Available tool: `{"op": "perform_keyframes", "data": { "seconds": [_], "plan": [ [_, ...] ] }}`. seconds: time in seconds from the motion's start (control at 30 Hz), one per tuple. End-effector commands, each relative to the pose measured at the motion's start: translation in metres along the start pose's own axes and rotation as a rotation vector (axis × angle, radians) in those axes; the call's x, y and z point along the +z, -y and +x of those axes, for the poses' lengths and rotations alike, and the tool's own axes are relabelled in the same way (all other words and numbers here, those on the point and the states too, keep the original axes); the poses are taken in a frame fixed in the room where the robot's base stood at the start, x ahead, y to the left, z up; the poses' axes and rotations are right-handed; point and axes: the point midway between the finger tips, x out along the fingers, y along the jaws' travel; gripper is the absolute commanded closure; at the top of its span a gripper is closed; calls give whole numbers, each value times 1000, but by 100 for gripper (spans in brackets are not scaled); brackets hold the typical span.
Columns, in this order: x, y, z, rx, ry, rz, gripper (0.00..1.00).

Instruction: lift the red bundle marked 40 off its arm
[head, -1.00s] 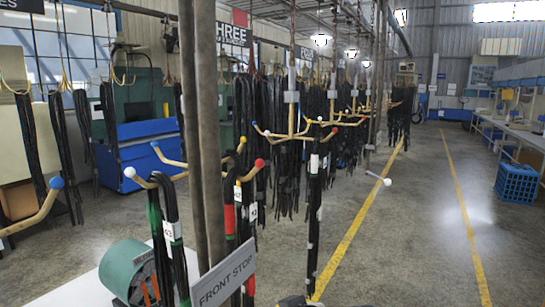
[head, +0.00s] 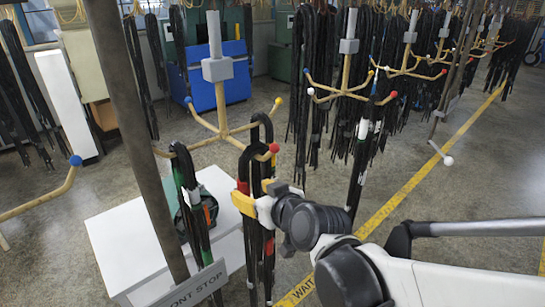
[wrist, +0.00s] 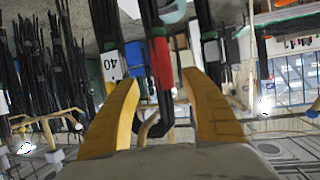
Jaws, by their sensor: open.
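The red-banded black bundle (head: 243,187) hangs from the red-tipped arm (head: 259,152) of the nearest hanging rack in the head view. My open gripper (head: 258,199) is at this bundle, below the arm's tip. In the wrist view, the red band (wrist: 162,62) shows between the two yellow fingers of my gripper (wrist: 161,80), with black hose running down to a hooked rack arm (wrist: 145,127). I cannot tell whether either finger touches the hose. My gripper hides part of the bundle in the head view.
A green-banded bundle (head: 190,195) hangs close by on the left. A grey post (head: 138,130) with a FRONT STOP sign (head: 185,290) stands in front. A white table (head: 115,245) is below. Racks with several bundles (head: 365,130) are behind and right.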

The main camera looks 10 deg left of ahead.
Motion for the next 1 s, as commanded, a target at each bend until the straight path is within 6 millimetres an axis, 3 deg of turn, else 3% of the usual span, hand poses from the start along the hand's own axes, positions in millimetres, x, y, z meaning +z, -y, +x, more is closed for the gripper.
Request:
{"op": "perform_keyframes", "data": {
  "seconds": [0.4, 0.67, 0.7, 0.87, 1.0],
  "plan": [
    [0, 5, 49, 0, 1, -1, 46],
    [0, 5, 52, 0, 1, 0, 46],
    [0, 5, 52, 0, 1, 0, 50],
    [0, 5, 52, 0, 1, 0, 99],
    [0, 5, 52, 0, 1, 0, 100]
  ]
}}
